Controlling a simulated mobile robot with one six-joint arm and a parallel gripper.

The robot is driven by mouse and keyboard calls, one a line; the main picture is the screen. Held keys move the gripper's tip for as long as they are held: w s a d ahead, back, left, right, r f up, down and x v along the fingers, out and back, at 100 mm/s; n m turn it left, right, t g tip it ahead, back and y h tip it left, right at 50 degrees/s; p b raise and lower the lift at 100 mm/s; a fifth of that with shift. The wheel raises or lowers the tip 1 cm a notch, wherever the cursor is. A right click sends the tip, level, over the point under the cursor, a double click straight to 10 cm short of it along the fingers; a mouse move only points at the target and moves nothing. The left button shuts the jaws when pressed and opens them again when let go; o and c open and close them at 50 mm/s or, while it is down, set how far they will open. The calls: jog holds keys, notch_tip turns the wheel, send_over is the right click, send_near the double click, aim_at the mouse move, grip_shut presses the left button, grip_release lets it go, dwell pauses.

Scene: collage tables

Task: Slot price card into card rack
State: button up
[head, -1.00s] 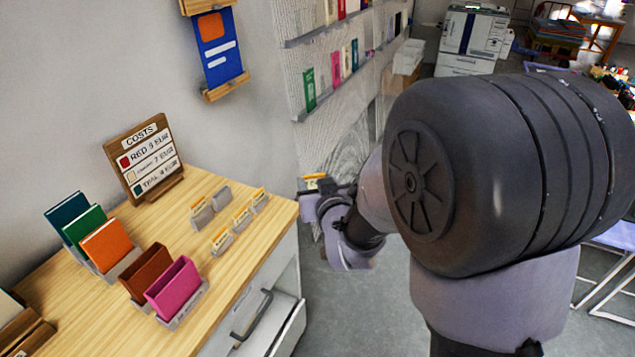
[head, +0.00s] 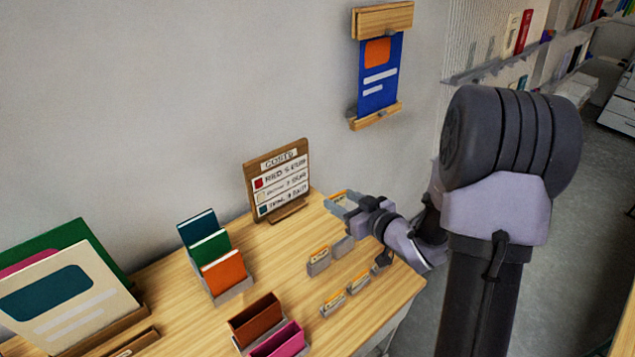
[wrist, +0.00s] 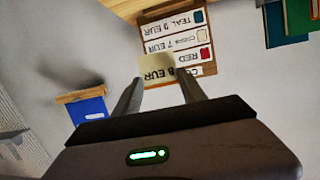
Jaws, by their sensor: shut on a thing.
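My gripper (head: 345,208) is shut on a price card (head: 338,196) and holds it above the back right of the wooden table, right of the costs sign. In the wrist view the card (wrist: 153,68) reads "8 EUR" and sits between my two fingertips. The card rack is a set of small grey holders on the table. The front-row holders (head: 332,308) carry cards with an orange top edge. In the back row, the left holder (head: 318,265) has a card and the right holder (head: 343,246) looks empty. My wrist partly hides the rack's right end.
The costs sign (head: 279,180) stands left of my gripper; it shows upside down in the wrist view (wrist: 175,38). Colored folders (head: 222,275) and boxes (head: 256,318) stand left of the rack. A blue poster (head: 380,75) hangs on the wall above.

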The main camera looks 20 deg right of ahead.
aim_at(338, 200)
jog(key=s, duration=0.1)
jog(key=s+d, duration=0.1)
jog(key=s+n+y+p, duration=0.1)
jog(key=shift+d+r, duration=0.1)
jog(key=shift+d, duration=0.2)
notch_tip(338, 200, down, 8)
jog(key=b, duration=0.6)
jog(key=shift+s+f, duration=0.15)
jog(key=shift+f, duration=0.1)
jog(key=shift+s, duration=0.15)
jog(key=shift+f+b, duration=0.6)
